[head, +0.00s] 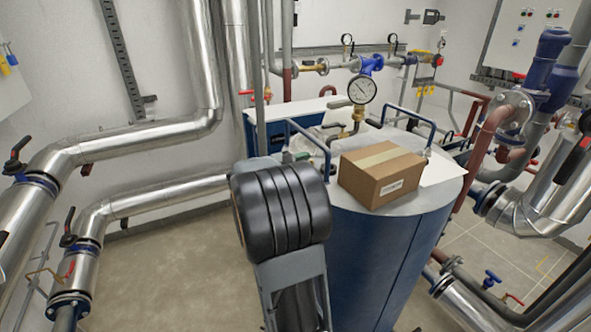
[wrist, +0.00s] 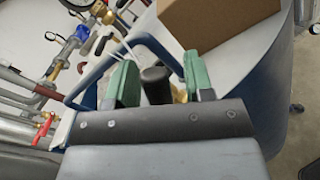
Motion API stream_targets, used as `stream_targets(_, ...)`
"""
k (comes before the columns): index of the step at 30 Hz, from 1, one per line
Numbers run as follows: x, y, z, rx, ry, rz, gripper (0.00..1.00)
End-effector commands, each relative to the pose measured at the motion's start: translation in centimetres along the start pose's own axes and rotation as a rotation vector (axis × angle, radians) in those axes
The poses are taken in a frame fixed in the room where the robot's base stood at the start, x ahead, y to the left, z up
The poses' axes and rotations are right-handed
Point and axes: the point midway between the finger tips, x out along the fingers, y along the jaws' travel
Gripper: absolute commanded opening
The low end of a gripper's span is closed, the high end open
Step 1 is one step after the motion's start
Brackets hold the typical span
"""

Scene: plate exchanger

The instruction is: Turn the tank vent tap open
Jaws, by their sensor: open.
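In the wrist view my gripper (wrist: 160,76) is open, with one green finger on each side of a dark, rounded handle (wrist: 155,84). Brass (wrist: 180,94) shows beside this handle, near the right finger. It looks like the tank vent tap, but its base is hidden behind my gripper body. I cannot tell whether either finger touches it. In the head view my arm hides this tap, and only a bit of green finger shows at the near left edge of the tank top. The blue tank (head: 375,262) has a pale, round top.
A cardboard box (head: 381,174) stands on the tank top, right of my gripper; it also shows in the wrist view (wrist: 215,22). Blue rails (head: 307,138) rise from the top. A pressure gauge (head: 362,90) stands behind, above brass fittings. Silver pipes (head: 150,196) run at left.

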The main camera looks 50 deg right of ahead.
Motion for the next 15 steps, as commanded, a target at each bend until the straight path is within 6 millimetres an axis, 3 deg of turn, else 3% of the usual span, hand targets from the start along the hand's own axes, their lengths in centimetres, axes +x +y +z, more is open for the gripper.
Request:
stream_targets(5,-2.4,-0.1,-0.2,0.002,0.003,0.005,0.48)
stream_targets(15,-9.4,-0.1,-0.3,0.001,0.003,0.005,0.48)
